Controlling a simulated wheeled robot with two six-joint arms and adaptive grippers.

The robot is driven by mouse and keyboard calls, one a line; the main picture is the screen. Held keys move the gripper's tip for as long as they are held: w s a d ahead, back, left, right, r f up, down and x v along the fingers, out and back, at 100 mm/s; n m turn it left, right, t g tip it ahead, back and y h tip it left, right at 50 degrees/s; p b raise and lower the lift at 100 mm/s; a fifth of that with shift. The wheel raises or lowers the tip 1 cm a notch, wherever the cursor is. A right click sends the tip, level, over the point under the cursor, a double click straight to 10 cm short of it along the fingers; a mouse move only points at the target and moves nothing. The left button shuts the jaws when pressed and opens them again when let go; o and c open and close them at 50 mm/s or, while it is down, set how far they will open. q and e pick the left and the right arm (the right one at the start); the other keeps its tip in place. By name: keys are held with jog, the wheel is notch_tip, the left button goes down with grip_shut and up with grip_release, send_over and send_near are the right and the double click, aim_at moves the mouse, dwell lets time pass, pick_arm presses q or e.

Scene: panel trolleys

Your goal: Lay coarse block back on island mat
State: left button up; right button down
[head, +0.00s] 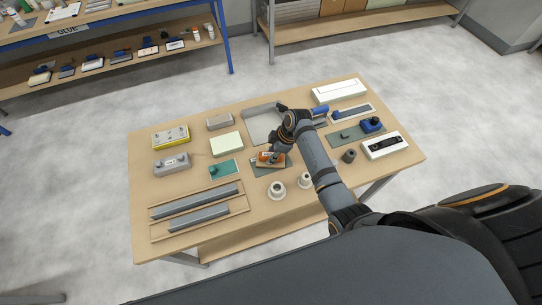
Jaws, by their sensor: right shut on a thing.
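An orange-brown block (265,158), which looks like the coarse block, is at the middle of the wooden table. My right gripper (276,156) is shut on it from above. A grey-green mat (258,171), perhaps the island mat, lies under and around the block. The arm and block hide part of this mat. I cannot tell whether the block touches the mat or is just above it. My left gripper is not in view.
Long grey bars (198,215) lie front left.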

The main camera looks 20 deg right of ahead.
jog(key=shift+s+a+r, duration=0.1)
jog(key=shift+a, duration=0.1)
jog(key=shift+s+d, duration=0.1)
jog(key=shift+s, duration=0.05)
jog(key=c, duration=1.1)
grip_release()
jog(key=shift+d, duration=0.1)
jog(key=shift+o, duration=0.2)
jog(key=shift+r, duration=0.15)
pick_arm(q)
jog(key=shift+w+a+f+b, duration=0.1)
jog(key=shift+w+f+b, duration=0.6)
jog(key=shift+b, duration=0.05)
pick_arm(e)
jog(key=v, duration=1.1)
jog(key=shift+r, duration=0.4)
jog(key=shift+s+d, duration=0.1)
